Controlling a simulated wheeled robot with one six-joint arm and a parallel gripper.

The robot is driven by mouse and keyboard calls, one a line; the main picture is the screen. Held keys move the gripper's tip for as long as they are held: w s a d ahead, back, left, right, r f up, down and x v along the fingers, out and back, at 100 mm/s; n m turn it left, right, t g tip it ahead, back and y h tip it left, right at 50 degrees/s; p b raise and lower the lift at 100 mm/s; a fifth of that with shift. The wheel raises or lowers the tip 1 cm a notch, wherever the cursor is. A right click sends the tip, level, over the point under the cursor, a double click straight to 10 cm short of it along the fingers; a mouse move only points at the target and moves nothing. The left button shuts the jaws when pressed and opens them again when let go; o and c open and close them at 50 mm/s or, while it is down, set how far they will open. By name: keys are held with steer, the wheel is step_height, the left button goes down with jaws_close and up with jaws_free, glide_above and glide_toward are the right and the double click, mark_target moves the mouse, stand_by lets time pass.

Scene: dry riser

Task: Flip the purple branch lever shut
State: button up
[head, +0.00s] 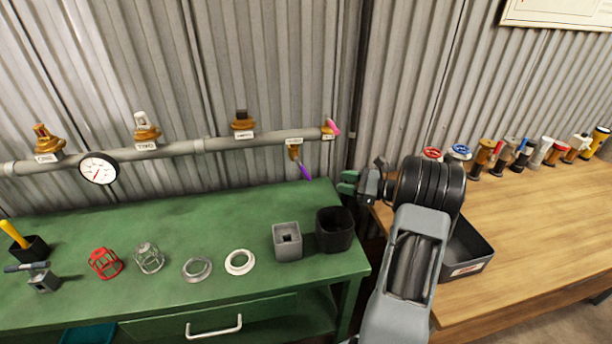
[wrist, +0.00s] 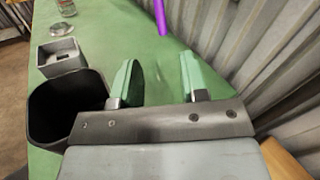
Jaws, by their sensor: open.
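The purple branch lever (head: 305,172) hangs from a brass valve (head: 294,150) under the right end of the grey pipe in the head view. It slants down and to the right. In the wrist view the lever (wrist: 160,17) shows at the top edge, beyond the fingertips, and its upper part is out of frame. My gripper (head: 348,182) is to the right of the lever in the head view, apart from it. In the wrist view my gripper (wrist: 160,72) has its two green fingers apart, with nothing between them but the green bench behind.
The grey pipe (head: 225,143) carries a gauge (head: 99,168), several labelled valves and a pink handle (head: 333,127) at its end. A black bin (head: 334,230) and grey box (head: 288,241) stand on the green bench (head: 190,222) near my gripper. The corrugated wall is close behind.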

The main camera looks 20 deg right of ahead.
mark_target(306, 174)
steer(key=p+x, duration=0.1)
steer(key=x, duration=1.2)
jaws_close()
